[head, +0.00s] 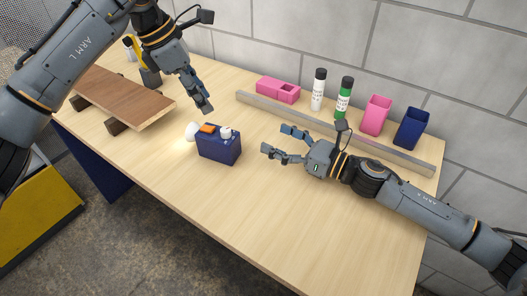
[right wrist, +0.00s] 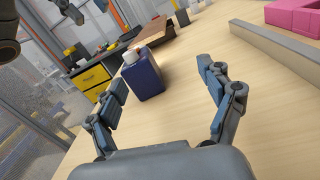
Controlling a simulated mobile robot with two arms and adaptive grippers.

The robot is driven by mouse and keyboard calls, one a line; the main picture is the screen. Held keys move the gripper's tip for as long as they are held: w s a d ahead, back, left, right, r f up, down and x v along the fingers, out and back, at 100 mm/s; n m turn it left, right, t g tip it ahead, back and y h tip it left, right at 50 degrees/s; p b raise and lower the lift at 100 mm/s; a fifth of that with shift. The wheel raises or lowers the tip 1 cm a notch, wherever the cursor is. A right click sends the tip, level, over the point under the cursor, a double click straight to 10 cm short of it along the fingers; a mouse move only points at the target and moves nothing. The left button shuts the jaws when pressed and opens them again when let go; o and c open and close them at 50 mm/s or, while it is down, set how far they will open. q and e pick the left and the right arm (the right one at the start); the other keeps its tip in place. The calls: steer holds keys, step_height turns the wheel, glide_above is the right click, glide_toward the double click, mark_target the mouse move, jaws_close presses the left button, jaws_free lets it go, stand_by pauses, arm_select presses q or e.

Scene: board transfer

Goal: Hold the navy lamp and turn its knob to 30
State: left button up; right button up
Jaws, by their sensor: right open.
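The navy lamp (head: 218,149) is a box standing upright on the table. It has a white knob (head: 226,133) and an orange part (head: 208,128) on top, and a glowing white bulb (head: 191,131) at its left side. The lamp also shows in the right wrist view (right wrist: 146,80), beyond the fingers. Numbers on the knob are too small to read. My left gripper (head: 204,106) hangs above and behind the lamp, apart from it; its finger gap is not clear. My right gripper (head: 279,141) is open and empty, right of the lamp, fingers pointing towards it.
A brown board (head: 125,95) rests on dark blocks at the left. A grey rail (head: 330,131) runs along the back. Behind it stand a pink block (head: 277,90), white and green bottles (head: 343,98), a pink cup (head: 375,115) and a navy cup (head: 410,128). The front table area is clear.

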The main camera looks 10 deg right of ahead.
mark_target(226, 130)
steer(key=a+n, duration=0.1)
steer(key=s+a+f+n+g+y, duration=0.1)
steer(key=a+n+g, duration=0.1)
steer(key=a, duration=0.1)
steer(key=shift+s+a+f, duration=0.1)
steer(key=shift+s+f, duration=0.15)
steer(key=shift+s, duration=0.1)
steer(key=shift+w+a, duration=0.1)
steer(key=shift+a, duration=0.2)
steer(key=x, duration=1.3)
steer(key=shift+a, duration=0.1)
